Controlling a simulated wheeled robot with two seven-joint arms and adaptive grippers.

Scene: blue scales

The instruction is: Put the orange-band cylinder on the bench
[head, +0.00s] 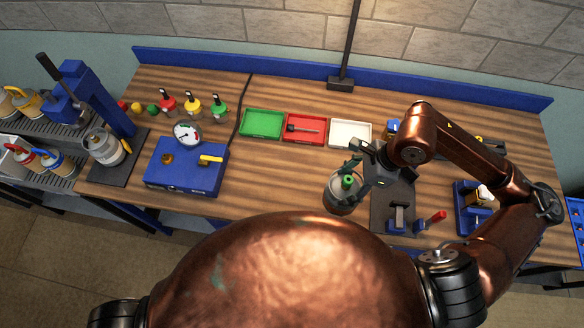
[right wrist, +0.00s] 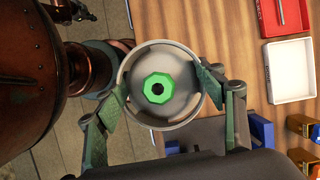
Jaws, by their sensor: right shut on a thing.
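My right gripper (head: 352,178) is shut on a grey cylinder (head: 341,197) with a green valve on top. The cylinder hangs near the front edge of the wooden bench (head: 270,180), right of the middle. In the right wrist view, the two fingers of the right gripper (right wrist: 164,92) clasp opposite sides of the round cylinder top (right wrist: 160,58), with the green valve in its centre. I cannot make out an orange band on the held cylinder; its side is mostly hidden. Whether its base touches anything is unclear. My left gripper is not in view.
Green (head: 262,123), red (head: 305,128) and white (head: 350,133) trays lie along the bench. A blue gauge box (head: 187,165) stands left. Another cylinder (head: 104,147) stands on the far-left stand, beside a rack (head: 62,170) of cylinders. The bench's middle is clear.

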